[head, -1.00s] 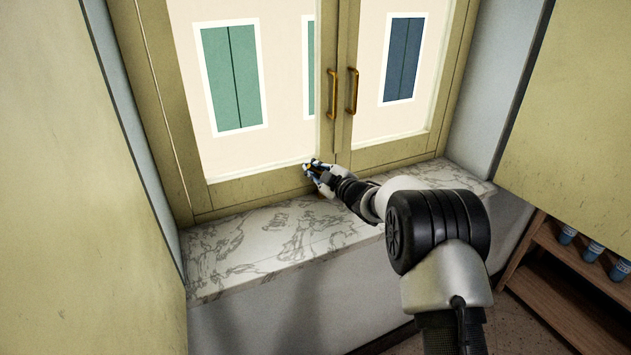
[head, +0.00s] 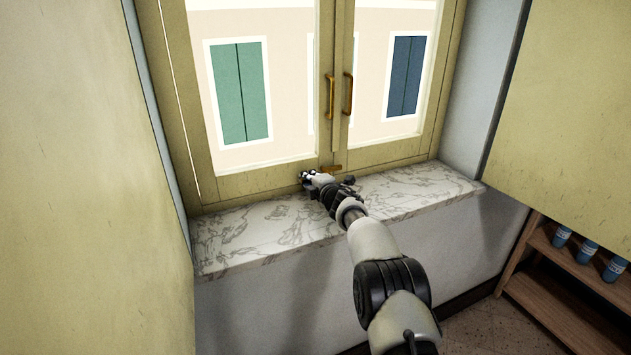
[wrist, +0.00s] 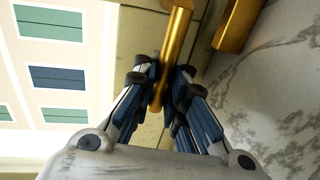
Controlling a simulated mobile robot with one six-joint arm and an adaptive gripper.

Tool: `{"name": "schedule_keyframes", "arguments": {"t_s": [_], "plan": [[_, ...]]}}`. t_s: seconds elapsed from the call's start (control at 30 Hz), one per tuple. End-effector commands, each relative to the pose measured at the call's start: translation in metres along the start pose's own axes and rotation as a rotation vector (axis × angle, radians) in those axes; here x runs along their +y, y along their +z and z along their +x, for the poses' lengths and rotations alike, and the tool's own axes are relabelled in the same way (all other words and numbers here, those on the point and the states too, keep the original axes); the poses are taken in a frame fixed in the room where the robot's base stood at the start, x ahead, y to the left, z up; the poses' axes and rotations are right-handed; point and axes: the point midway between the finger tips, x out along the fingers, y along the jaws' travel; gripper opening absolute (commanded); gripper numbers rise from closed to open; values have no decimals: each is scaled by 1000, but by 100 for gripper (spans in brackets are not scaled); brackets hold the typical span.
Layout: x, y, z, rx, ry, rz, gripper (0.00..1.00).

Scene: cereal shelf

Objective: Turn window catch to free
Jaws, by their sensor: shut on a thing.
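The brass window catch (head: 331,168) is at the bottom of the window, where the two sashes meet, and looks roughly level. My gripper (head: 306,177) is low against the frame at the left end of the catch. In the wrist view, a brass bar of the catch (wrist: 178,40) runs down between the dark fingertips of my gripper (wrist: 165,75), which are closed on it. A second brass piece (wrist: 238,25) shows at the upper right there; I cannot tell which part it is. The exact finger contact is too small to see in the head view.
Two brass handles, left (head: 330,97) and right (head: 348,95), stand upright on the window sashes above. A marble sill (head: 235,240) lies under my arm and is otherwise clear. A yellowish panel (head: 80,200) is at the left.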

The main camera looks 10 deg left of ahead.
Motion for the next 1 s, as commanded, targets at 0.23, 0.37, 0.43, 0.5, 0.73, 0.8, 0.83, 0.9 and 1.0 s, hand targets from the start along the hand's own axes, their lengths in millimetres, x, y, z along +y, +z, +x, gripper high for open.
{"name": "schedule_keyframes", "arguments": {"t_s": [0.23,0.37,0.43,0.5,0.73,0.8,0.83,0.9,1.0], "plan": [[1,-3,4,-10,2,-30,0],[1,-3,4,-10,2,-32,0],[1,-2,4,-10,2,-32,0],[1,-2,4,-10,1,-32,0],[0,-3,4,-10,1,-30,20],[0,-3,4,-9,1,-30,25],[0,-3,4,-9,0,-29,27],[0,-4,4,-8,0,-29,32],[0,-4,4,-8,0,-28,33]]}}
